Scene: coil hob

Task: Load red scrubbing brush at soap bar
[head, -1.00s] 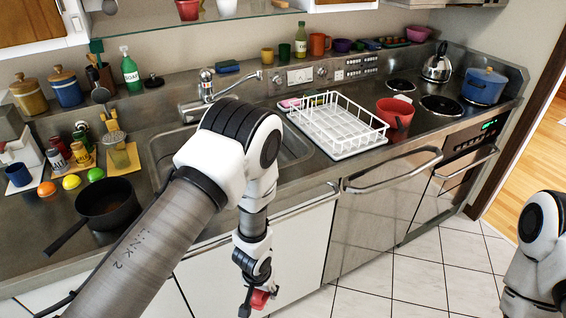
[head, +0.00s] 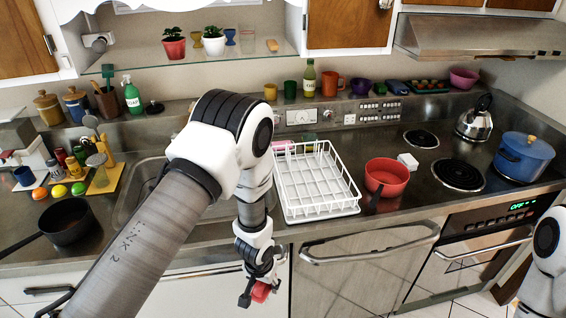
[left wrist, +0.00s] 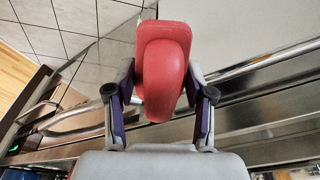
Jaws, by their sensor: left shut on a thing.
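My left gripper (head: 258,289) is shut on the red scrubbing brush (head: 262,292), held in front of the cabinet fronts, below the counter edge. In the left wrist view the brush (left wrist: 164,70) sits between the two fingers (left wrist: 160,105), its rounded red body filling the gap. A small white block (head: 407,161) lies on the counter behind the red pan; it may be the soap bar, but I cannot tell for sure. My right arm shows at the right edge; its gripper is out of view.
A white dish rack (head: 318,212) stands on the counter by the sink, with a pink item (head: 283,147) behind it. The red pan (head: 386,177) is right of the rack. A kettle (head: 474,120) and a blue pot (head: 524,158) stand by the coil hob. A black saucepan (head: 66,222) is at left.

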